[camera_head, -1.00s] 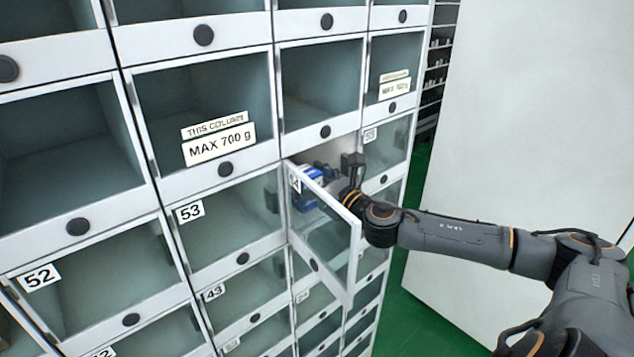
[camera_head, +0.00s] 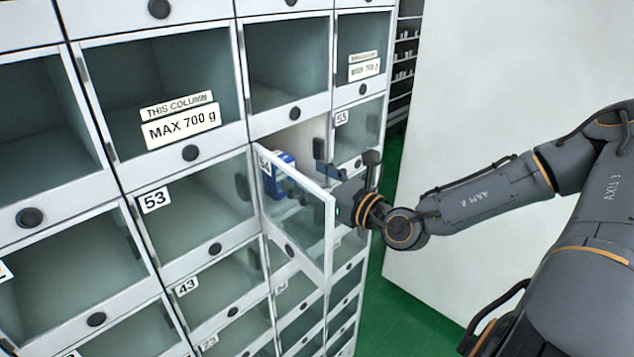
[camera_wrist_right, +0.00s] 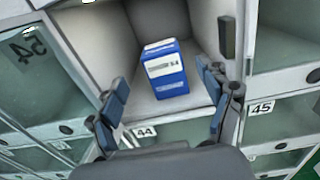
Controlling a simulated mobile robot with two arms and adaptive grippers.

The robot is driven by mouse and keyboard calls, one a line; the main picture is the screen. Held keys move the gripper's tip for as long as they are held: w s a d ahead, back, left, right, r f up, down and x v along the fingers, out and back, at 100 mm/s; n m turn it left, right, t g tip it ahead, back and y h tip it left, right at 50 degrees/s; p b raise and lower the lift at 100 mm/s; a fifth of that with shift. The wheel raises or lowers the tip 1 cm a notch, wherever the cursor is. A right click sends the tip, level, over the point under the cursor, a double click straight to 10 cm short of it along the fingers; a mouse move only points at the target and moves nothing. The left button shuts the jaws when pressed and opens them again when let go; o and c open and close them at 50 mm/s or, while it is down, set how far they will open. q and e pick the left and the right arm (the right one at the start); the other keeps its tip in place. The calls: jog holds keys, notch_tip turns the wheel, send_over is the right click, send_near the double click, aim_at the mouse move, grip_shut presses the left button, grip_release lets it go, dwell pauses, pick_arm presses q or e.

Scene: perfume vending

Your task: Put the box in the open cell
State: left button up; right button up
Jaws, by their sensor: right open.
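The blue and white box (camera_wrist_right: 165,70) stands on the floor of the open cell (camera_wrist_right: 200,98), shown in the right wrist view. In the head view the box (camera_head: 275,178) shows partly, through and above the glass door (camera_head: 298,222) of cell 54, which is swung open. My right gripper (camera_head: 345,160) is just outside the cell mouth, to the right of the door. In the right wrist view its fingers (camera_wrist_right: 165,100) are spread wide with nothing between them, and the box is beyond them, apart. My left gripper is not in view.
Closed glass-door cells with round black knobs surround the open one, including cell 53 (camera_head: 203,210) and cell 55 (camera_head: 357,130). A large white panel (camera_head: 490,130) stands at the right. Green floor (camera_head: 395,310) shows below.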

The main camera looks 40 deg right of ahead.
jog(key=shift+s, duration=1.25)
jog(key=shift+d, duration=0.1)
